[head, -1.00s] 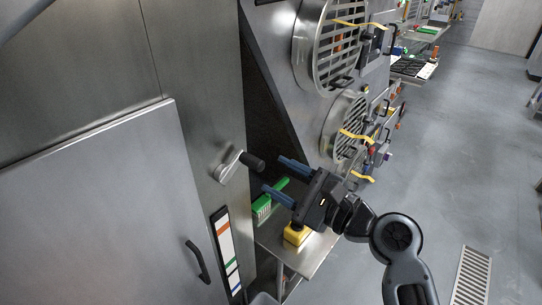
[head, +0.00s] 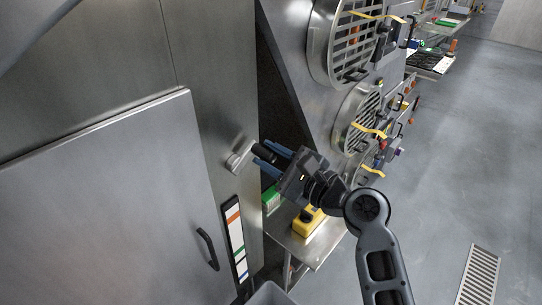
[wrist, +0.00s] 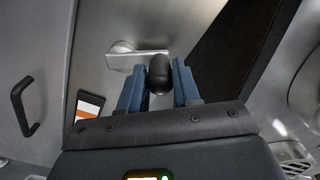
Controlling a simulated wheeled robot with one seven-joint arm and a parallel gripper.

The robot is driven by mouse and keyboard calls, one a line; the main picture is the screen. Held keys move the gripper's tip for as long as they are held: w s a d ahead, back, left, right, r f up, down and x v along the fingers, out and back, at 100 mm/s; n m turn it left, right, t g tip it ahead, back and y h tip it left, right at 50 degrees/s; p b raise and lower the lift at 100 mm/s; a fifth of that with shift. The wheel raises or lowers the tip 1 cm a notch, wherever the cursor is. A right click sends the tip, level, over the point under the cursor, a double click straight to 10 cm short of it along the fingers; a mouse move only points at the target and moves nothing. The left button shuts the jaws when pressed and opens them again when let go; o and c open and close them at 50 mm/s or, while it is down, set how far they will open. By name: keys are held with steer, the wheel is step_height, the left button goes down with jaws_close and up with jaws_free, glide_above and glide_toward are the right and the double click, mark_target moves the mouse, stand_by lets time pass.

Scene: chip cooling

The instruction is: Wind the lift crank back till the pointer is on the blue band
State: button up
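The lift crank (head: 238,157) is a metal arm on the steel cabinet front, with a black knob (head: 264,152) sticking out. My gripper (head: 262,157) is open, its blue fingers on either side of the knob. The crank arm (wrist: 135,58) points left from the knob there. A white scale strip (head: 236,240) below the crank has orange, green and blue bands. The pointer is too small to make out.
A cabinet door with a black handle (head: 207,249) is at the left. A steel shelf (head: 310,250) holds a yellow object (head: 307,221) and a green brush (head: 271,198) below my gripper. Round grilles (head: 341,42) stand at the right.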

jaws_close()
steer(key=shift+n, duration=0.3)
steer(key=n, duration=0.1)
steer(key=n+b, duration=0.1)
steer(key=s+r+n, duration=0.1)
steer(key=shift+a+b, duration=0.3)
steer(key=shift+b, duration=0.05)
steer(key=n, duration=0.1)
steer(key=n+b, duration=0.1)
steer(key=n, duration=0.1)
steer(key=shift+s+a+r, duration=0.3)
steer(key=shift+s+a, duration=0.05)
steer(key=s+a+f+n+b, duration=0.1)
steer(key=s+a+n+b, duration=0.3)
steer(key=n+b, duration=0.9)
steer(key=shift+s+f+n, duration=0.4)
steer(key=shift+s+n, duration=0.15)
steer(key=shift+n, duration=1.65)
